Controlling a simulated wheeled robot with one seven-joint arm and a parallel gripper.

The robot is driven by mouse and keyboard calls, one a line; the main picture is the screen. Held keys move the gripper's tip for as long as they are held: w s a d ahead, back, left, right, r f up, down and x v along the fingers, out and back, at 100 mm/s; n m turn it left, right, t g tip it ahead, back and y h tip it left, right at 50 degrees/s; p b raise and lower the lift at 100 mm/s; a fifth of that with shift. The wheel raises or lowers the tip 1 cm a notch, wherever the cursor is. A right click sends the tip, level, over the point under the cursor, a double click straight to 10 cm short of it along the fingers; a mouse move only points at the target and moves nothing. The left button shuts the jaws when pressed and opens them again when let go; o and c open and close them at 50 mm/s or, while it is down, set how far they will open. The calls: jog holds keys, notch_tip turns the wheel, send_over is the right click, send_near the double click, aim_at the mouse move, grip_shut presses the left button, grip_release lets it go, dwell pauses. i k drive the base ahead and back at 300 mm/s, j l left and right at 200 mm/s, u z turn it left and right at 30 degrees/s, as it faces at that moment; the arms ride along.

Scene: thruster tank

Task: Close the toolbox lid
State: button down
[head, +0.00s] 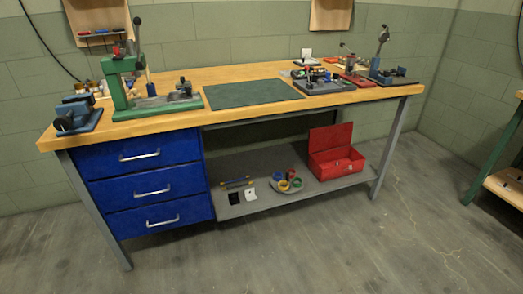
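The red toolbox (337,166) stands on the grey lower shelf of the workbench, towards its right end. Its lid (331,137) is open and stands up at the back of the box. The front of the box, with a small light latch, faces me. What lies inside the box is too small to tell. My gripper is not in view.
The shelf (262,205) also holds a plate of coloured rings (287,186) left of the toolbox. The wooden bench top (190,78) hangs over the shelf. A grey leg (394,150) stands right of the toolbox. The floor (330,245) in front is clear.

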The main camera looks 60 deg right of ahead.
aim_at(326, 138)
jog(key=z, duration=1.5)
jog(key=i+l+z, duration=0.2)
jog(key=z, duration=0.25)
jog(key=i+l+z, duration=0.15)
jog(key=i+z, duration=0.15)
jog(key=z, duration=0.2)
jog(key=i+z, duration=0.25)
jog(key=z, duration=0.2)
jog(key=i, duration=0.5)
jog(key=i+l+u, duration=0.2)
jog(key=i+l, duration=0.55)
jog(key=i+u, duration=0.1)
jog(key=u, duration=2.55)
